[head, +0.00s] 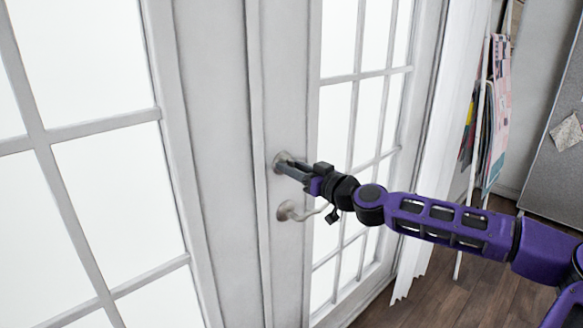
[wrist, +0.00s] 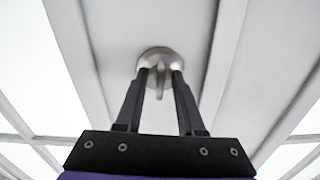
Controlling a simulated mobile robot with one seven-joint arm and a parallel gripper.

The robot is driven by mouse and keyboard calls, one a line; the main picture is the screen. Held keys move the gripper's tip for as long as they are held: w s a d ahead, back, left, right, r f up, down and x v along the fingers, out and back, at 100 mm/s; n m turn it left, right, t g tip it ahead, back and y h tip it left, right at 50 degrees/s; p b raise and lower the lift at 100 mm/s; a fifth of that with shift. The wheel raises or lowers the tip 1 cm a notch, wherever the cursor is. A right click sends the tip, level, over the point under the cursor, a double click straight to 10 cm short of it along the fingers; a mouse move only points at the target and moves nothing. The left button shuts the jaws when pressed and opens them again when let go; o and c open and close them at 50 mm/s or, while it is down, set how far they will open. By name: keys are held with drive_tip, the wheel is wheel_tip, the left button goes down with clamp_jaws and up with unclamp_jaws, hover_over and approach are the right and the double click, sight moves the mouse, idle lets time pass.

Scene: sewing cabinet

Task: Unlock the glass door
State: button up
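The white-framed glass door (head: 284,60) stands shut, with panes in a grid. A round metal deadbolt lock (wrist: 158,53) with a small thumb-turn (wrist: 160,84) is on its frame. The thumb-turn points straight down in the wrist view. My gripper (wrist: 162,77) is at the lock, its two fingers on either side of the thumb-turn with a narrow gap to each side. It is open. In the head view my gripper (head: 286,167) reaches the lock plate (head: 278,158) from the right and hides most of it. The lever handle (head: 288,211) is just below.
A second glazed panel (head: 108,190) is to the left. A white curtain (head: 436,150) hangs right of the door. Papers on a rack (head: 496,110) and a grey board (head: 555,150) stand farther right. The wooden floor (head: 480,290) is clear at lower right.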

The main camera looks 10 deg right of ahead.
clamp_jaws()
drive_tip(key=m, duration=0.4)
drive_tip(key=m+p, duration=0.1)
drive_tip(key=m, duration=0.3)
drive_tip(key=m+p, duration=0.1)
drive_tip(key=m, duration=0.3)
drive_tip(key=shift+d+m, duration=0.1)
drive_tip(key=shift+m, duration=0.2)
drive_tip(key=m+p, duration=0.1)
drive_tip(key=m, duration=0.3)
drive_tip(key=shift+f, duration=0.15)
idle(0.4)
drive_tip(key=shift+o, duration=0.7)
unclamp_jaws()
